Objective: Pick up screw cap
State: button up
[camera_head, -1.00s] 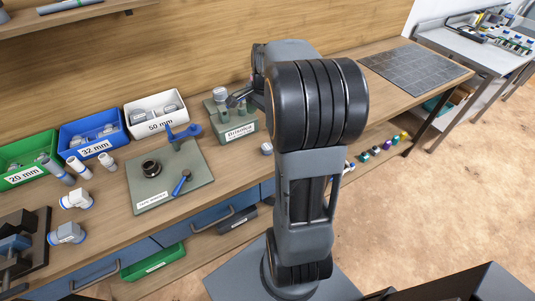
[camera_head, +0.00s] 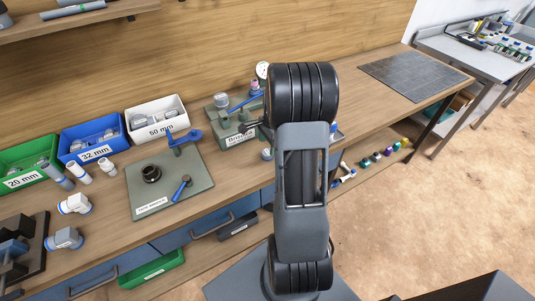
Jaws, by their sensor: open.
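I cannot tell for sure which piece is the screw cap. A small grey, cap-like piece (camera_head: 266,154) lies on the bench just left of my arm, partly cut off by it. A dark round ring-shaped fitting (camera_head: 151,173) sits on the green-grey mat (camera_head: 148,203) at the left. My arm stands upright in the middle of the view, and its upper end reaches over the bench. My gripper is hidden behind my own arm links, so its place relative to these pieces does not show.
A green fixture block (camera_head: 222,130) with grey fittings and a blue lever stands left of my arm. Green, blue (camera_head: 93,142) and white (camera_head: 157,120) bins line the back. A blue-handled tool (camera_head: 181,188) lies on the mat. A dark grid mat (camera_head: 415,77) lies bare at right.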

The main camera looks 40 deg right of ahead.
aim_at(267, 152)
jog(key=shift+w+a+f+p, duration=0.1)
jog(key=shift+a+f+p, duration=0.05)
jog(key=shift+f, duration=0.95)
jog(key=shift+a+f+p, duration=0.15)
jog(key=shift+f, duration=0.9)
jog(key=shift+c, duration=0.3)
jog(key=c, duration=0.9)
jog(key=shift+r, duration=0.2)
jog(key=shift+c, duration=0.2)
